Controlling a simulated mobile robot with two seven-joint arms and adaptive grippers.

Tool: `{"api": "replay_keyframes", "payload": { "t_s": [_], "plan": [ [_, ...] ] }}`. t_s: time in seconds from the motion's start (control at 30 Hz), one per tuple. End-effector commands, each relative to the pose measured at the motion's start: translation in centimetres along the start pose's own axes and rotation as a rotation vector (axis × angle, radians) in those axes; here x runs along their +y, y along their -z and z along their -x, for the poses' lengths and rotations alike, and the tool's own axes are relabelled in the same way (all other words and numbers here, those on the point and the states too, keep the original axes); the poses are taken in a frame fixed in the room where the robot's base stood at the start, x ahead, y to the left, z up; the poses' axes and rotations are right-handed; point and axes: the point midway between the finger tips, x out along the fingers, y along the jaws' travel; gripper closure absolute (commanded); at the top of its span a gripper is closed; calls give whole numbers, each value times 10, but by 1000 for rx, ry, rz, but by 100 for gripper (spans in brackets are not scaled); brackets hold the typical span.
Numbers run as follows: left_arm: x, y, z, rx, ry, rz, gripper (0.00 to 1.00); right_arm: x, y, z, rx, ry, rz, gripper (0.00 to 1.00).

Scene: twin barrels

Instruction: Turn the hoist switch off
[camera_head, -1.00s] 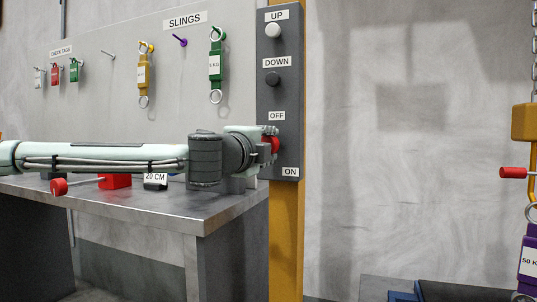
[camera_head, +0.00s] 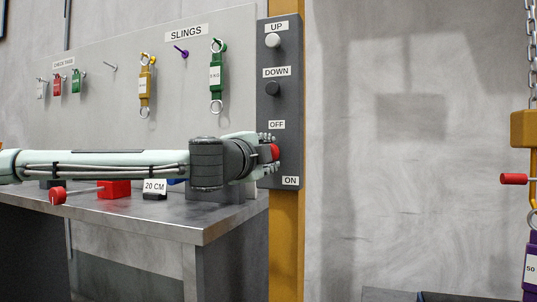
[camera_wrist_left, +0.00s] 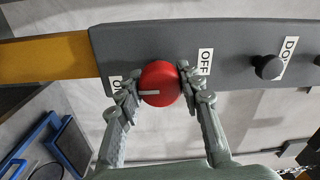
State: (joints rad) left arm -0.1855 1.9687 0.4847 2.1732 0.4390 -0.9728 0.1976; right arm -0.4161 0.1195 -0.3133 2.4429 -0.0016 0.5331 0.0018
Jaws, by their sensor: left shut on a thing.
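The hoist switch is a round red knob (camera_head: 275,152) on the dark grey control panel (camera_head: 290,105), between the OFF label (camera_head: 277,125) and the ON label (camera_head: 290,181). In the left wrist view the red knob (camera_wrist_left: 158,78) has a pale mark pointing left, toward the partly hidden ON label (camera_wrist_left: 117,83). The OFF label (camera_wrist_left: 205,62) is on its other side. My left gripper (camera_head: 270,153) is shut on the knob, its fingers (camera_wrist_left: 160,92) on opposite sides. My right gripper is not in view.
A white UP button (camera_head: 273,41) and a dark DOWN button (camera_head: 272,88) sit higher on the panel. A metal table (camera_head: 150,215) stands below my left arm. Slings hang on the board at left. A chain with a yellow block (camera_head: 525,128) hangs at far right.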

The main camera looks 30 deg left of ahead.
Motion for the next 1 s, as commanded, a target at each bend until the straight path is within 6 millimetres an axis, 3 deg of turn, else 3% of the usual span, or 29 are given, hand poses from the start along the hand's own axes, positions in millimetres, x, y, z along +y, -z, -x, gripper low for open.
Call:
{"api": "replay_keyframes", "payload": {
  "t_s": [0.03, 0.2, 0.57, 0.67, 1.0],
  "plan": [
    [-1, 0, 0, -1, 1, 2, 61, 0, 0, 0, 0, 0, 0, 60],
    [-1, 0, 0, 0, 1, 1, 42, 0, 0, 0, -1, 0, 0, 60],
    [-1, 0, 5, 1, 2, 1, 42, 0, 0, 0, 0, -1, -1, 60],
    [-2, 0, 18, 2, 3, 3, 42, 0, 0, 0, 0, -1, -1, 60],
    [-2, 1, 90, 5, 5, 6, 42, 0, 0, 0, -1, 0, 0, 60]
  ]
}}
